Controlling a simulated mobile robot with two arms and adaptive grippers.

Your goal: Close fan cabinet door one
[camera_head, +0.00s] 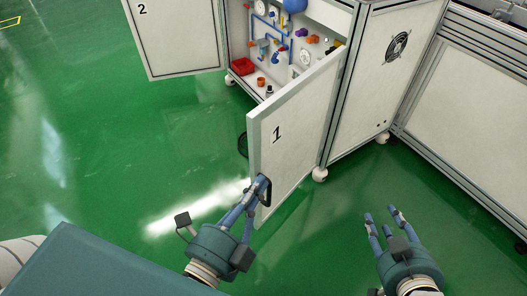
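Door one (296,128), a pale panel in a metal frame marked "1", stands swung open from the cabinet (372,75). A dark handle (266,192) sits near its lower free edge. My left gripper (256,192) has its fingers at that handle, close to or touching it. The fingertips overlap the dark handle, so I cannot tell whether they grip it. My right gripper (382,215) is open and empty above the floor, right of the door and apart from it.
Door two (178,38), marked "2", also stands open at upper left. Inside the cabinet are blue pipes, gauges and a red bin (243,66). A black fan (397,46) is on the side panel. A framed conveyor unit (465,95) stands at right. Green floor is clear at left.

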